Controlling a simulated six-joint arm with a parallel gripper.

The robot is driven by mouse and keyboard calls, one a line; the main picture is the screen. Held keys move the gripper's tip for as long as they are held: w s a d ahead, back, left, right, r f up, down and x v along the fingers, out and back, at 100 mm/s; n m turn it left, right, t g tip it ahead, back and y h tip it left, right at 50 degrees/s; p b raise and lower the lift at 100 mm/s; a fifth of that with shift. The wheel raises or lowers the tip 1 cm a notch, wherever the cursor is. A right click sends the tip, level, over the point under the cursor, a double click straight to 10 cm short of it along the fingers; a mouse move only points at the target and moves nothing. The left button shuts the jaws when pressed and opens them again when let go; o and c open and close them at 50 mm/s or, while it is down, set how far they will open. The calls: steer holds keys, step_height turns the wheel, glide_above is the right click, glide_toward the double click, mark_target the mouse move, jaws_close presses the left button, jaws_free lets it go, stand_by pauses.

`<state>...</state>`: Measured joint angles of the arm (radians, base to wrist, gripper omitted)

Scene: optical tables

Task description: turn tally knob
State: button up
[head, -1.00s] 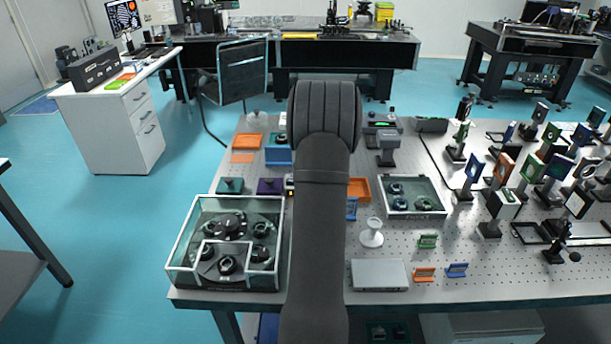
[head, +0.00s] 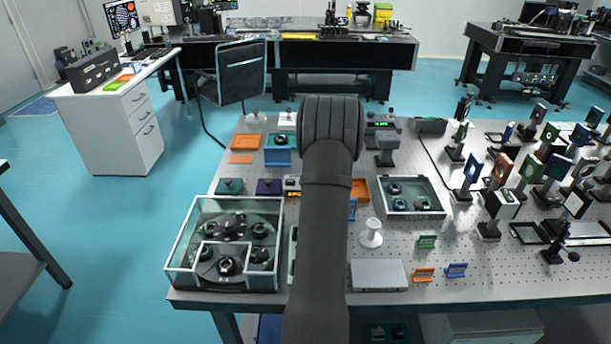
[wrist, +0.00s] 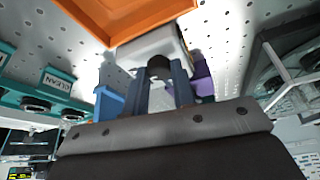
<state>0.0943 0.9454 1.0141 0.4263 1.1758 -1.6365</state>
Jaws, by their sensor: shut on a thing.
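In the wrist view my gripper (wrist: 161,80) has its two dark fingers closed on a small round black knob (wrist: 158,66). The knob sits on the face of a white box-shaped unit (wrist: 150,45), which looks to be the tally device. The fingers cover the sides of the knob, so its turn angle cannot be read. In the head view my arm hides the gripper and the knob. A small unit with a lit orange display (head: 292,193) shows just left of my arm; its digits are too small to read.
An orange tray (wrist: 125,18) lies close beside the white unit in the wrist view. Blue (wrist: 108,103) and purple (wrist: 203,78) blocks stand near the fingers. In the head view a glass-walled case (head: 178,265) is front left and a white stand (head: 371,235) is right of my arm.

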stand_by(0.4)
steer(key=o, duration=0.7)
steer(key=shift+r, duration=0.1)
steer(key=v, duration=1.7)
steer(key=x, duration=1.7)
